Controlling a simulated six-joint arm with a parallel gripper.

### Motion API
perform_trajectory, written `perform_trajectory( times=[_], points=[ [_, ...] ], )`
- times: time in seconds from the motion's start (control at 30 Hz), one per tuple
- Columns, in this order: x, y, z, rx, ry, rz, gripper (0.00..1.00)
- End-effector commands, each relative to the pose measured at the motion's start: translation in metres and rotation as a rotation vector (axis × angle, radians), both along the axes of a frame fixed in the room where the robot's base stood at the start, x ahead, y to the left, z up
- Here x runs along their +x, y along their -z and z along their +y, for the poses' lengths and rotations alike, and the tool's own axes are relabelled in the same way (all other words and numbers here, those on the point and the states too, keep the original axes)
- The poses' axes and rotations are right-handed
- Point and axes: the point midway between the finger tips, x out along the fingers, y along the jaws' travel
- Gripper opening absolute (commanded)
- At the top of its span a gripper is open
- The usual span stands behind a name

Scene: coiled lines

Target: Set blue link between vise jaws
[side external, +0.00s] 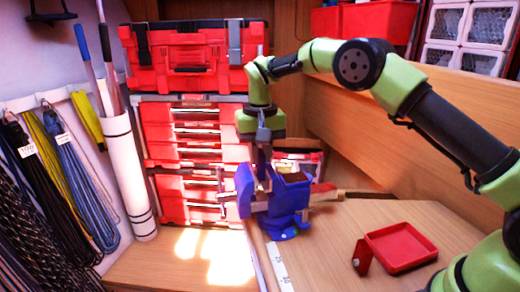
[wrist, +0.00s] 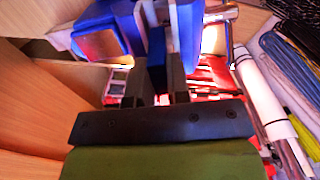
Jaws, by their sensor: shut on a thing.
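The blue vise (side external: 284,207) stands on the wooden bench, and its jaws also show at the top of the wrist view (wrist: 186,32). My gripper (side external: 264,172) points down from above at the vise's jaw gap. In the wrist view its dark fingers (wrist: 159,88) are shut on the blue link (wrist: 156,72), a narrow dark blue piece. The link lies in line with the gap between the pale jaw faces. Its far end is hidden, and I cannot tell whether it touches either jaw. In the side view the link cannot be made out clearly.
A shallow red tray (side external: 401,249) and a small red piece (side external: 362,257) are on the bench at right. Red tool cases (side external: 190,120) stand behind the vise. Coiled lines (side external: 70,165) hang on the left wall near a white tube (side external: 130,178). The bench front is mostly clear.

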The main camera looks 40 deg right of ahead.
Motion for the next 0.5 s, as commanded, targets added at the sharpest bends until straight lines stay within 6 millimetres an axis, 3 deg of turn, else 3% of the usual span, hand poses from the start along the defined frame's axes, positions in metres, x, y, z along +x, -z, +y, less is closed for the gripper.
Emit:
perform_trajectory(
  times=[0.2, 0.23, 0.33, 0.37, 0.5],
  points=[
    [-0.0001, 0.0059, 0.0000, 0.000, 0.000, 0.001, 0.00],
    [0.0000, 0.0060, 0.0001, 0.001, 0.000, 0.000, 0.19],
    [0.0000, 0.0058, 0.0001, 0.001, 0.000, 0.000, 0.42],
    [0.0000, 0.0057, 0.0001, 0.000, 0.000, 0.000, 0.47],
    [-0.0001, 0.0057, 0.0000, 0.000, 0.000, 0.000, 0.47]
  ],
)
